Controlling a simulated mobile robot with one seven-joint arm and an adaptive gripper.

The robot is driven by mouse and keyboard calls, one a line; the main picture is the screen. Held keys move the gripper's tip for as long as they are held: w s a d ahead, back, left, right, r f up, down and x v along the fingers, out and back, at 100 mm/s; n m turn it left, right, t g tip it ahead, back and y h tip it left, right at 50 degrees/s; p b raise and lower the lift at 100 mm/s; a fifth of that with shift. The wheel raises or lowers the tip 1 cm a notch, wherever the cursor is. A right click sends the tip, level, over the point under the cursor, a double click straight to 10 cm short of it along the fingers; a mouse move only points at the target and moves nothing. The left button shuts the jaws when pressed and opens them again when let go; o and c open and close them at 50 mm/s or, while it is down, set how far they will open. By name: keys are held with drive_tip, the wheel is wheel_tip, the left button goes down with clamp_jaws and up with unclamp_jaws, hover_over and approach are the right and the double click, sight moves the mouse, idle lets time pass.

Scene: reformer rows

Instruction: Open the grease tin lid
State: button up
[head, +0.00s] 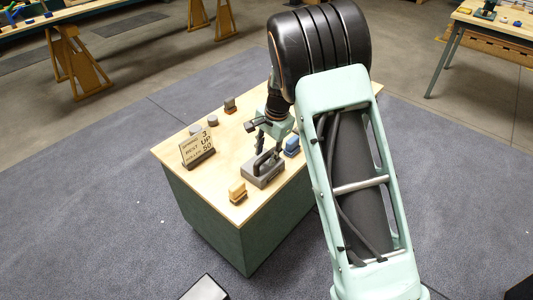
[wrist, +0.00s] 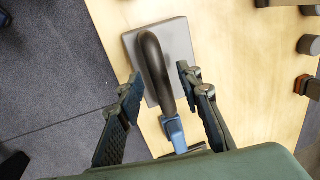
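A grey box with a dark loop handle on top, which I take to be the grease tin (head: 264,174), sits near the front right edge of the wooden table top. In the wrist view the grey box (wrist: 182,42) lies below my gripper, with its dark brown handle (wrist: 154,62) running lengthwise between the fingers. My gripper (wrist: 158,74) is open, one finger on each side of the handle, with gaps visible on both sides. In the head view my gripper (head: 261,140) hangs just behind the handle. Any lid seam or catch is too small to make out.
A blue block (head: 292,146) stands beside the tin, and also shows in the wrist view (wrist: 175,132).

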clamp_jaws()
drive_tip(key=shift+r+p, duration=0.2)
drive_tip(key=shift+p, duration=0.15)
